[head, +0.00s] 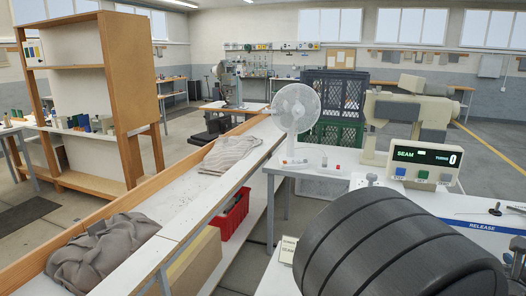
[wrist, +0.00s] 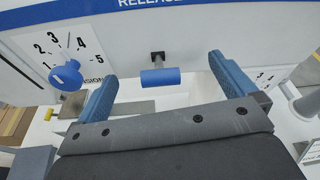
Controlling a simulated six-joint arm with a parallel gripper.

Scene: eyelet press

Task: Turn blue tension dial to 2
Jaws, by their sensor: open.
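The blue tension dial (wrist: 67,75) is at the upper left of the wrist view, in front of a white scale plate (wrist: 78,48) numbered 1 to 5. I cannot tell which number it points to. My gripper (wrist: 163,68) is open, its two blue fingers spread wide. The dial is just outside and left of the left finger, and I see no grip on it. A blue cylindrical handle (wrist: 160,77) on a dark mount shows in the gap between the fingers. In the head view, I cannot make out the dial or my gripper; my large dark arm fills the lower right.
A second numbered plate (wrist: 265,77) is beyond the right finger. A blue RELEASE strip (head: 482,225) crosses the white machine. A SEAM display (head: 425,155) reads turns 0. A fan (head: 297,110) stands on the table, left of the display. A wooden-edged trough (head: 185,190) holds grey cloth.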

